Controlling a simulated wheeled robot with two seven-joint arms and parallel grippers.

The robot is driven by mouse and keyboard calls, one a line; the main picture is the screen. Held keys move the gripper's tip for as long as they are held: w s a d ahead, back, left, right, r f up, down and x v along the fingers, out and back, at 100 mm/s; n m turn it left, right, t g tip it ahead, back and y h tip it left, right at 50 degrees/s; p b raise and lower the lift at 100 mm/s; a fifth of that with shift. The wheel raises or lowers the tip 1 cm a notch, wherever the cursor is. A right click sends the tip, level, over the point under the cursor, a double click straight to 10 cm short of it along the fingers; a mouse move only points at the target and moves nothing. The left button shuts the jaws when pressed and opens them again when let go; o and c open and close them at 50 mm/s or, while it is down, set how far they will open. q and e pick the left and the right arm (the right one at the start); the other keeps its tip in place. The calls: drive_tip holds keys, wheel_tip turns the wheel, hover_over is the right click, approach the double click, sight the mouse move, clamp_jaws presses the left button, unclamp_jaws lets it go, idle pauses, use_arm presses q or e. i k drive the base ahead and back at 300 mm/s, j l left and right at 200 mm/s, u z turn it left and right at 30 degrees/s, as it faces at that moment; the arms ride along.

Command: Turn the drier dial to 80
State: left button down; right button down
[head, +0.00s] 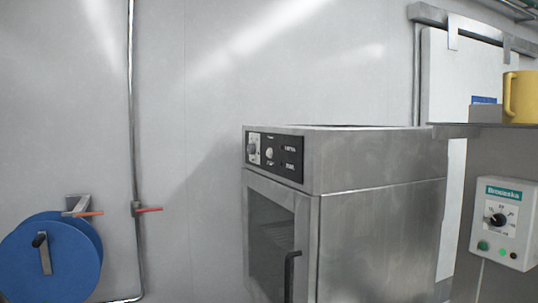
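A steel cabinet (370,200) with a glass front door (270,235) stands in the middle right. It appears to be the drier. Its black control panel (273,156) at the top of the front has a round pale knob (269,153) and another knob (252,149) on a light plate to its left. A grey-white control box (503,222) at the far right also has a black dial (497,219) with a scale, too small to read. I cannot tell which dial carries an 80. Neither of my grippers is in view.
A dark curved door handle (290,270) sticks out from the cabinet. A yellow mug (520,97) stands on a shelf (480,130) at right. A blue reel (50,260) and a red-handled pipe valve (147,209) are at left. The wall between is bare.

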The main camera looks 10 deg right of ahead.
sight(251, 150)
drive_tip(key=i+j+z, duration=0.15)
drive_tip(key=z, duration=0.3)
drive_tip(key=i+j+z, duration=0.1)
drive_tip(key=z, duration=0.35)
drive_tip(key=i+j+z, duration=0.1)
drive_tip(key=j, duration=0.35)
drive_tip(key=i+j+z, duration=0.1)
drive_tip(key=j, duration=0.35)
drive_tip(key=i+j+z, duration=0.1)
drive_tip(key=j, duration=0.4)
drive_tip(key=i+j+z, duration=0.1)
drive_tip(key=j, duration=0.4)
drive_tip(key=i+j+z, duration=0.1)
drive_tip(key=j, duration=0.4)
drive_tip(key=i, duration=0.1)
